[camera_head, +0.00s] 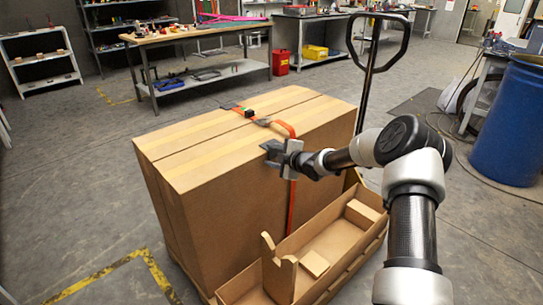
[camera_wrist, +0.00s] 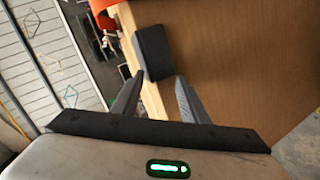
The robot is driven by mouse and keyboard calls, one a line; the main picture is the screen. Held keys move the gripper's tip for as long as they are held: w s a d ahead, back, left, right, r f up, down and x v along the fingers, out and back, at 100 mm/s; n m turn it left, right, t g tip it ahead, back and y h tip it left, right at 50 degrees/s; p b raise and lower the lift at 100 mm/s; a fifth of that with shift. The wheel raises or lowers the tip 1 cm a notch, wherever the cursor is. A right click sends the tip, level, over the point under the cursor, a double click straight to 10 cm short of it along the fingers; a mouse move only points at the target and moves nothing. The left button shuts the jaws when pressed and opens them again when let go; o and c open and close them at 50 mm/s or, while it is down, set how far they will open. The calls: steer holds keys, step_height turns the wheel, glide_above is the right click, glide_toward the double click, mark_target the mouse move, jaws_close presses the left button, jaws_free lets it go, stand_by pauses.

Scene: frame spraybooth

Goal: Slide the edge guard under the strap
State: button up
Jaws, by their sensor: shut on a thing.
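The dark grey edge guard (camera_wrist: 153,52) is between the fingertips of my gripper (camera_wrist: 158,84) in the wrist view. My gripper (camera_head: 277,151) is shut on it at the upper front edge of the large cardboard box (camera_head: 225,205). In the head view the guard (camera_head: 270,146) shows just left of the gripper. The orange strap (camera_head: 291,205) runs over the box top and down its front face, partly hidden by my gripper. A bit of the strap (camera_wrist: 105,4) shows beyond the guard in the wrist view. I cannot tell whether the guard touches the box.
An open cardboard tray (camera_head: 325,238) with small pieces stands before the box. A pallet-jack handle (camera_head: 368,75) rises behind; a blue barrel (camera_head: 508,125) stands at right.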

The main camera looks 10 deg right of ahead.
mark_target(281, 151)
steer(key=shift+w+d+p, duration=0.6)
steer(key=shift+d+p, duration=0.35)
steer(key=shift+w+d+p, duration=0.6)
steer(key=shift+d+p, duration=0.3)
steer(key=shift+d, duration=0.05)
steer(key=shift+w+d+f, duration=0.1)
steer(key=shift+w+d, duration=0.6)
steer(key=shift+d, duration=0.35)
steer(key=shift+w+d, duration=0.65)
steer(key=shift+d, duration=0.35)
steer(key=o, duration=0.9)
